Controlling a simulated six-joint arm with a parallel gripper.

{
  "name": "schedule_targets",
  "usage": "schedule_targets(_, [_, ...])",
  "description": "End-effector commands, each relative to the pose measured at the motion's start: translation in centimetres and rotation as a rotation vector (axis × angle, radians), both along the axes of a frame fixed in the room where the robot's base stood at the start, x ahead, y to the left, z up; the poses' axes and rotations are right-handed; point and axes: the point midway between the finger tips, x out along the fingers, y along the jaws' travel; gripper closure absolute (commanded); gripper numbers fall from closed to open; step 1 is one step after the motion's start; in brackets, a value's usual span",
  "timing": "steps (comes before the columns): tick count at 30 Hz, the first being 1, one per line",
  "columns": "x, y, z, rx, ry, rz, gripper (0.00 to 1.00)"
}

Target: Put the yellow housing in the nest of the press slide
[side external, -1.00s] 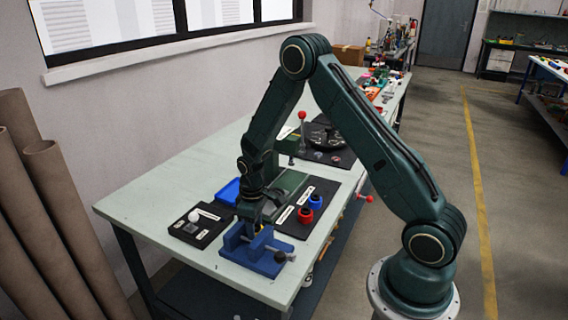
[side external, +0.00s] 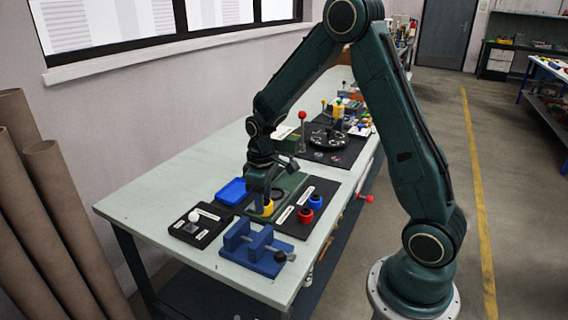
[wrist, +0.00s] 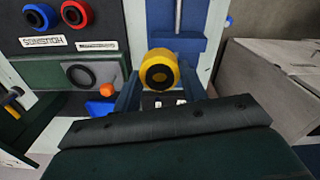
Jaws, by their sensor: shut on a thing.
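My gripper (side external: 262,203) is shut on the yellow housing (wrist: 161,70), a short ring with a dark bore. The housing also shows below the fingers in the side view (side external: 266,208), held between the blue vise and the green press. In the wrist view, the nest (wrist: 83,76) is a round dark recess in the grey plate of the press slide (wrist: 113,75), left of the held housing. It looks empty. The gap between housing and bench is hard to judge.
The blue vise (side external: 240,250) stands at the bench's near end. Red (side external: 305,215) and blue (side external: 315,201) housings sit on the black mat. A blue tray (side external: 231,191) and a black pad with a white ball (side external: 193,215) lie left. An orange knob (wrist: 107,90) is beside the slide.

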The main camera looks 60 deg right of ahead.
Motion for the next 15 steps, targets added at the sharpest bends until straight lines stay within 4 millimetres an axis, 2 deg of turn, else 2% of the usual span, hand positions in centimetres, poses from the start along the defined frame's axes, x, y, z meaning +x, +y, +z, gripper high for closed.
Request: schedule_targets(15, [-10.0, 0.0, 0.0, 0.0, 0.0, -0.003, 0.83])
